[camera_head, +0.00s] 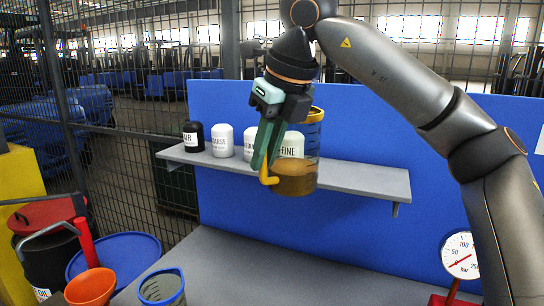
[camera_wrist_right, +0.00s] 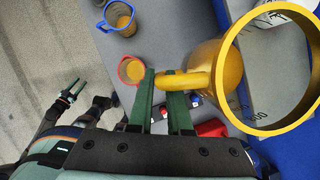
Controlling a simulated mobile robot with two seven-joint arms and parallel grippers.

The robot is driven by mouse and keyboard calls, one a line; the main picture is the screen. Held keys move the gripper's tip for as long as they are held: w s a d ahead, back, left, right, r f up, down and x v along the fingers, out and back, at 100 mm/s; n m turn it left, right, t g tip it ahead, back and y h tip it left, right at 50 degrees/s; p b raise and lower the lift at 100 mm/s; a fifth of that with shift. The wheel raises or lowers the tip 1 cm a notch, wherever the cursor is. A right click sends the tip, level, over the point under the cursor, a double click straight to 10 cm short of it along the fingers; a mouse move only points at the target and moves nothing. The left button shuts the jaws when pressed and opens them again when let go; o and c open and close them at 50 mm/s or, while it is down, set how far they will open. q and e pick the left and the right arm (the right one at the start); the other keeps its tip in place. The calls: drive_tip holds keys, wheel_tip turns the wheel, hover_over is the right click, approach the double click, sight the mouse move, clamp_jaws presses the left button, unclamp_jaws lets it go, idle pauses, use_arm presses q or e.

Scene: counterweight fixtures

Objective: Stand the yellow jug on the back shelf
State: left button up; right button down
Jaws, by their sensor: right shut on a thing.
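The yellow jug (camera_head: 296,178) is clear with a yellow rim and handle and amber liquid in it. My right gripper (camera_head: 264,165) is shut on its handle and holds it upright, in front of the grey back shelf (camera_head: 365,181) in the head view. Whether it touches the shelf cannot be told. The right wrist view shows the jug's rim and handle (camera_wrist_right: 185,80) at the right fingertips (camera_wrist_right: 160,102). My left gripper (camera_wrist_right: 72,92) shows small at the left of that view; its jaws are unclear.
A black canister (camera_head: 193,136) and several white canisters (camera_head: 222,140) stand on the shelf, its right part clear. A blue jug (camera_head: 162,288) and a red-rimmed jug (camera_wrist_right: 131,70) stand on the bench. A gauge (camera_head: 460,256) stands right; an orange bucket (camera_head: 90,288) is lower left.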

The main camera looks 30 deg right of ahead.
drive_tip(key=s+d+r+m+p, duration=0.2)
drive_tip(key=s+d+r+p, duration=0.1)
drive_tip(key=s+d+r, duration=0.6)
drive_tip(key=w+d+f, duration=0.9)
drive_tip(key=f, duration=0.2)
drive_tip(key=shift+w+f+h, duration=0.15)
drive_tip(key=shift+w+h, duration=0.15)
idle(0.4)
drive_tip(key=shift+f, duration=0.1)
drive_tip(key=c, duration=1.3)
unclamp_jaws()
drive_tip(key=shift+f, duration=0.1)
drive_tip(key=o, duration=0.5)
drive_tip(key=shift+c, duration=0.2)
